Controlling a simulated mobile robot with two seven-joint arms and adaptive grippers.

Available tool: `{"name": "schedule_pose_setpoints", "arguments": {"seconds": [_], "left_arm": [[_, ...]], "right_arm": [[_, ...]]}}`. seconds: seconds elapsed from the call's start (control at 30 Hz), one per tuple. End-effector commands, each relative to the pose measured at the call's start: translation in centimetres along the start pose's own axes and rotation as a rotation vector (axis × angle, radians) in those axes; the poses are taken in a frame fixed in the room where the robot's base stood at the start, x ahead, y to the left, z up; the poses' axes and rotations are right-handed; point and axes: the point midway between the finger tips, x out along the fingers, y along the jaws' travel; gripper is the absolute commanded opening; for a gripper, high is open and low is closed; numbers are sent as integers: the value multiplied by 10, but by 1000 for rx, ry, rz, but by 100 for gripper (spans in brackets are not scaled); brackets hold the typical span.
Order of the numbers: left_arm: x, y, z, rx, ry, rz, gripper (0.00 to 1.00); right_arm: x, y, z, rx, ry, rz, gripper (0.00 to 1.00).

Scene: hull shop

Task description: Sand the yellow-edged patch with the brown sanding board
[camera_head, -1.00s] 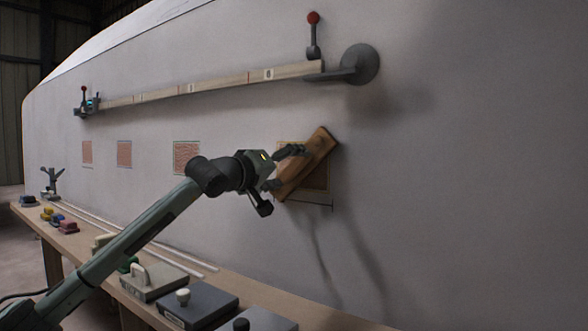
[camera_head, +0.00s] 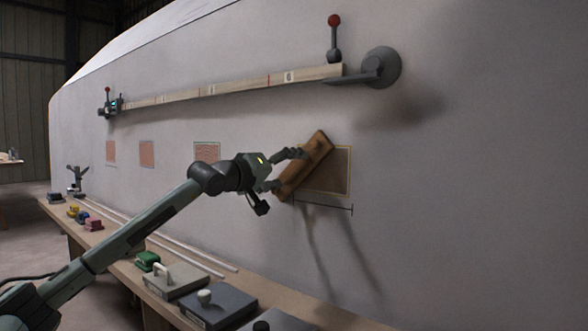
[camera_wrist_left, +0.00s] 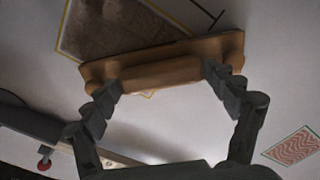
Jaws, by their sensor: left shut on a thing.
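My left gripper (camera_head: 283,170) is shut on the brown sanding board (camera_head: 309,163), a wooden board tilted in the head view. The board lies over the left part of the yellow-edged patch (camera_head: 337,172), a brown rectangle on the pale hull. In the left wrist view the board (camera_wrist_left: 165,60) spans between the fingers (camera_wrist_left: 168,92) and overlaps one edge of the patch (camera_wrist_left: 115,28). I cannot tell whether the board touches the surface. My right gripper is not in view.
A wooden batten (camera_head: 230,88) runs across the hull above, ending at a grey round mount (camera_head: 382,68). Reddish patches (camera_head: 207,152) sit to the left.

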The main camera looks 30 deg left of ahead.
Motion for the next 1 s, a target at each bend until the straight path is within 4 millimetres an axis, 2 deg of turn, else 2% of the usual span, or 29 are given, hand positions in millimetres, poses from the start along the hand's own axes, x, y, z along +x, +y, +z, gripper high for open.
{"name": "schedule_pose_setpoints", "arguments": {"seconds": [0.03, 0.27, 0.57, 0.7, 1.0], "left_arm": [[0, -3, -5, 1, 2, -3, 60], [0, -9, -11, 0, 2, -1, 60], [0, 6, -24, 0, 3, 1, 60], [0, 8, -19, -1, 2, 4, 60], [1, 27, -4, 0, 1, 5, 60]], "right_arm": [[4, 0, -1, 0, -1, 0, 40], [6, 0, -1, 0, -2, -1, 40], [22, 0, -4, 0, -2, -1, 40], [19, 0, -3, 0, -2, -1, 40], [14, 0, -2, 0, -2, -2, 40]]}}
